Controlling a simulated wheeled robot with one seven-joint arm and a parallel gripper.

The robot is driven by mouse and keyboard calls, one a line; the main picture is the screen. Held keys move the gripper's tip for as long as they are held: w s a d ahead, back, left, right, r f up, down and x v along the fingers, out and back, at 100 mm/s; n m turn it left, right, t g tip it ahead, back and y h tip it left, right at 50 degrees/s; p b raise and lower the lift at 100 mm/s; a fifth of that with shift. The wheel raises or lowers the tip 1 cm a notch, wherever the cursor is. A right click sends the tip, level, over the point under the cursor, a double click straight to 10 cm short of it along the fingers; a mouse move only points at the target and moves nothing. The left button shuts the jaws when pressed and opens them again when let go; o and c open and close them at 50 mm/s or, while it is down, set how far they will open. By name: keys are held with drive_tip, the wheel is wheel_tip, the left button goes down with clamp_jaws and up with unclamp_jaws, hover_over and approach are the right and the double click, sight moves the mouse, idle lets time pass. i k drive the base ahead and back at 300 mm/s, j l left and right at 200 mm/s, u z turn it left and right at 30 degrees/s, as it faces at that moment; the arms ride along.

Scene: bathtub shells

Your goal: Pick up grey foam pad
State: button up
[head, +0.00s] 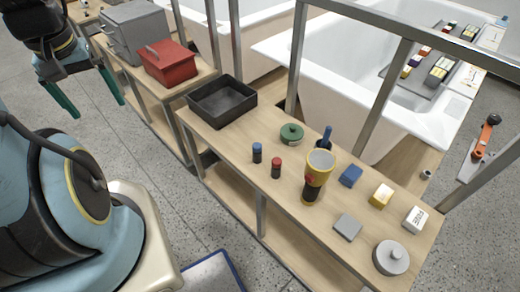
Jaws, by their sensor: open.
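The grey foam pad (348,227) appears to be the flat grey square block lying on the wooden bench (225,147), towards its near right end. It lies between the yellow and black cup-shaped object (318,172) and a round grey lidded piece (391,257), apart from both. My gripper (92,108) is at the upper left, over the floor and left of the red box. Its green fingers are spread and nothing is between them. It is far from the pad.
On the bench also stand a black tray (222,116), a green round tin (291,134), small blue- and red-topped cylinders, a blue block (351,175), a yellow block (381,195) and a white block (414,219). Metal frame posts (384,98) rise behind. A red box (168,64) stands far left.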

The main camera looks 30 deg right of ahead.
sight(347, 226)
drive_tip(key=z, duration=0.8)
drive_tip(key=j+z, duration=0.25)
drive_tip(key=z, duration=0.2)
drive_tip(key=j+z, duration=0.25)
drive_tip(key=z, duration=0.2)
drive_tip(key=i, duration=0.3)
